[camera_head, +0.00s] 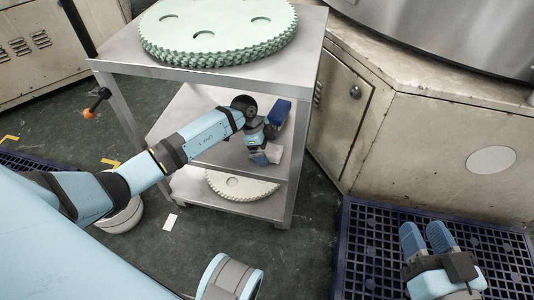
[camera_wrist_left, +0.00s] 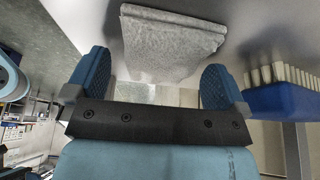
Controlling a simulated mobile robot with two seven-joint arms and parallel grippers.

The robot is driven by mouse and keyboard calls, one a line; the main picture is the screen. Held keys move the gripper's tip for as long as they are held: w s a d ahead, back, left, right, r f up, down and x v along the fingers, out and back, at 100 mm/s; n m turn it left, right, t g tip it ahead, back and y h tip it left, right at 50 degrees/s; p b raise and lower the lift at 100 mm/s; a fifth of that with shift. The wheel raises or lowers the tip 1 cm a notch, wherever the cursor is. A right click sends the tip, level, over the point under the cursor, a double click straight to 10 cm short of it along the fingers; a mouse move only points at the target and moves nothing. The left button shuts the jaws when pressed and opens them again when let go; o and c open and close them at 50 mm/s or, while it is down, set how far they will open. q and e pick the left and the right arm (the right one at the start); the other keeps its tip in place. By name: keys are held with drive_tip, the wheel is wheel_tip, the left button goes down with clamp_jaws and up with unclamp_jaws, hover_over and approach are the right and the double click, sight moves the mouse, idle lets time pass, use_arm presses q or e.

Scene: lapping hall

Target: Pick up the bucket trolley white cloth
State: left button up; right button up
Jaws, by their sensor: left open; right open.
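A folded, pale grey-white cloth (camera_wrist_left: 172,42) lies in the left wrist view, between and just beyond the two blue fingertips of my left gripper (camera_wrist_left: 157,75). The jaws are open, one finger on each side of the cloth. I cannot tell whether they touch it. In the head view my left gripper (camera_head: 264,150) reaches in under the top of the metal trolley (camera_head: 112,57), at its middle shelf. The cloth cannot be made out there. My right gripper (camera_head: 426,238) is open and empty above a dark blue grid platform at lower right.
A blue brush (camera_wrist_left: 285,98) with pale bristles is close to the right finger in the left wrist view. Green toothed discs (camera_head: 215,30) lie on the trolley top; a pale toothed disc (camera_head: 240,187) lies on the lower shelf. A machine cabinet (camera_head: 430,140) stands to the right.

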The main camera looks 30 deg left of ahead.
sight(268, 149)
use_arm(q)
drive_tip(key=shift+f+p, duration=0.1)
drive_tip(key=shift+p, duration=0.25)
drive_tip(key=shift+c, duration=0.2)
use_arm(e)
drive_tip(key=shift+r, duration=0.45)
use_arm(q)
drive_tip(key=c, duration=1)
drive_tip(key=shift+o, duration=0.2)
use_arm(e)
drive_tip(key=shift+f, duration=0.2)
